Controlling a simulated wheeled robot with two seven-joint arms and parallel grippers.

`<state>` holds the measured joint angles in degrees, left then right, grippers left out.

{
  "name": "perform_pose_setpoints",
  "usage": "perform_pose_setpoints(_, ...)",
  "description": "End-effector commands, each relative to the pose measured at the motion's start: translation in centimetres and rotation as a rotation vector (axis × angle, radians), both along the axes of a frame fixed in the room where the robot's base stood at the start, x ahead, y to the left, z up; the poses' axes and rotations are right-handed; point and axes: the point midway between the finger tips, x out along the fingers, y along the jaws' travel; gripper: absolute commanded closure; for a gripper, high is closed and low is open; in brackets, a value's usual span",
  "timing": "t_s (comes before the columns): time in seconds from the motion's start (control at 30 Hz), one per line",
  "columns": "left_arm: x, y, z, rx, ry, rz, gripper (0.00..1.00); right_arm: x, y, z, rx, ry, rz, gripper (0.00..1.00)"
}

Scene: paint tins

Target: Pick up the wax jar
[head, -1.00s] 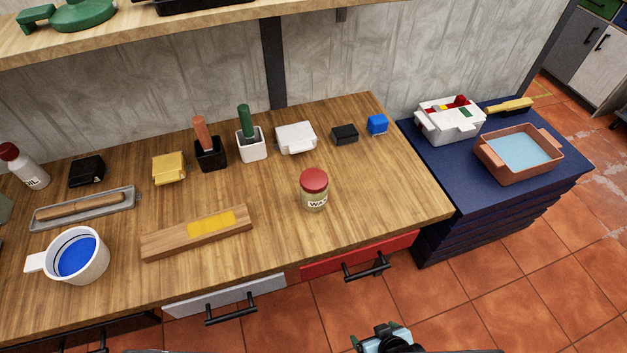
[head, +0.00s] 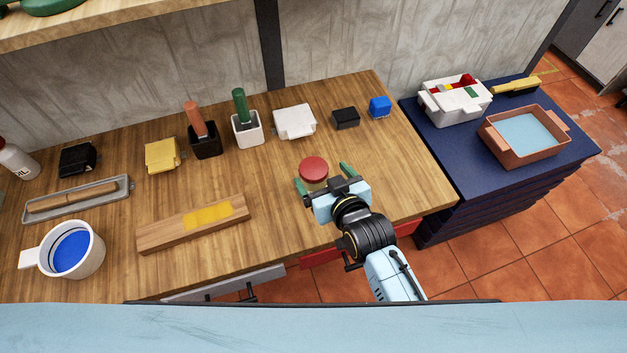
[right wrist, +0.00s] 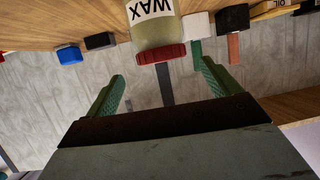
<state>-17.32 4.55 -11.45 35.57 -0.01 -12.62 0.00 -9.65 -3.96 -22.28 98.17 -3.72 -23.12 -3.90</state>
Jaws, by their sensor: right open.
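The wax jar (head: 313,170) has a red lid and stands upright on the wooden workbench, right of the middle in the head view. My right gripper (head: 322,181) is open at the jar's near side, with its green fingers pointing towards it and spread to either side. In the right wrist view the jar (right wrist: 155,29) appears upside down with its WAX label, just beyond and between the open fingertips (right wrist: 160,70). The fingers do not touch it there. In the head view the gripper hides the jar's lower part. My left gripper is not in view.
A wooden block with a yellow patch (head: 165,233) lies left of the jar. Behind stand a white holder (head: 247,130), a white box (head: 294,122), a black block (head: 345,118) and a blue block (head: 380,107). The bench (head: 270,225) is clear around the jar.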

Motion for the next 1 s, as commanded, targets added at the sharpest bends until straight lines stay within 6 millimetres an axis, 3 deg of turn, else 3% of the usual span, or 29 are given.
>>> perform_pose_setpoints(0.63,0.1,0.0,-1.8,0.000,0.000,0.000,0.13,5.5,2.7,-3.2,0.001,0.000,0.000,0.11)
perform_pose_setpoints(0.97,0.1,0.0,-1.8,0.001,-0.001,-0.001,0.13,5.9,2.9,-3.4,0.000,0.001,0.000,0.11)
perform_pose_setpoints(1.0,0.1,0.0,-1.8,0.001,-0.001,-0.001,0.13,5.9,2.9,-3.4,0.000,0.001,0.000,0.17)
